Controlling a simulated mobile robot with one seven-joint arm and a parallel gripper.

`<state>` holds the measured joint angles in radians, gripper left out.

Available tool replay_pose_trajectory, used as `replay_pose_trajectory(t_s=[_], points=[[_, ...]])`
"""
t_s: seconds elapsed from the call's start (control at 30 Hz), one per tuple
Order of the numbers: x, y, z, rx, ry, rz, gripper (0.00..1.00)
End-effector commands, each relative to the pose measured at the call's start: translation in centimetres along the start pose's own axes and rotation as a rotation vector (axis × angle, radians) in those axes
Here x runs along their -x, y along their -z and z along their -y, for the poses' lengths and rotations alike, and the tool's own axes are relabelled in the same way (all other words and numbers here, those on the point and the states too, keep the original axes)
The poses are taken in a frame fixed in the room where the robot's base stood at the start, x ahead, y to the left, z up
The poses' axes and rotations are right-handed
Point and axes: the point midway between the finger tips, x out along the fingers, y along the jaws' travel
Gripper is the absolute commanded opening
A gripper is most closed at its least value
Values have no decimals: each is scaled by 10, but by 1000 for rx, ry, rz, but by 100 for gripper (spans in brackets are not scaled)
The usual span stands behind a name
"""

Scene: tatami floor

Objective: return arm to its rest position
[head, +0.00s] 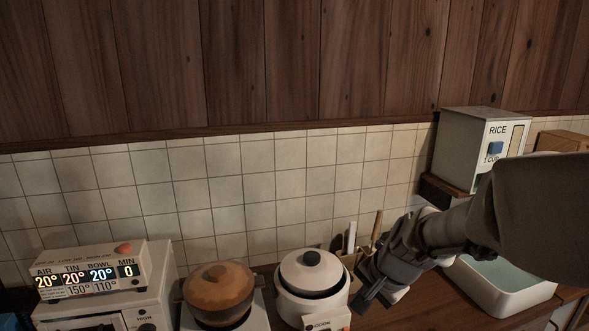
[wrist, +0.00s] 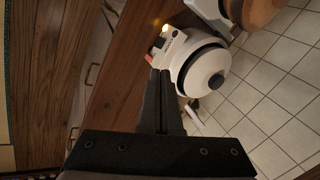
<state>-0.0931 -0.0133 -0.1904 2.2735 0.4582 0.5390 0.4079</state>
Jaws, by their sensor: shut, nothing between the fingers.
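My arm reaches in from the right in the head view. My gripper (head: 367,299) is shut and empty, pointing down to the left, in front of the utensil holder and right of the white rice cooker (head: 312,279). In the wrist view my gripper's dark fingers (wrist: 158,75) are together with nothing between them. The same rice cooker (wrist: 203,70) appears just beyond and right of the fingertips there. I cannot tell the exact gap between fingers and cooker.
A brown lidded pot (head: 218,291) stands left of the cooker, and an oven with a display (head: 92,276) is further left. A rice dispenser (head: 466,147) sits on a shelf. A white basin (head: 505,288) lies below my arm. The tiled wall (head: 240,190) closes the back.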

Motion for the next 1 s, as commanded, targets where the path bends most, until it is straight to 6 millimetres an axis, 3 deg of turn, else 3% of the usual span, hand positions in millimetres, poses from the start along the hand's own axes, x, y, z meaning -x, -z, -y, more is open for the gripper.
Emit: replay_pose_trajectory(t_s=[0.03,0.2,0.5,0.73,1.0], points=[[17,-8,0,65,13,-4,0],[64,-35,-11,303,16,-19,0],[127,-73,-52,697,-51,-101,0],[150,-87,-79,873,-124,-156,0],[154,-90,-85,909,-146,-165,0]])
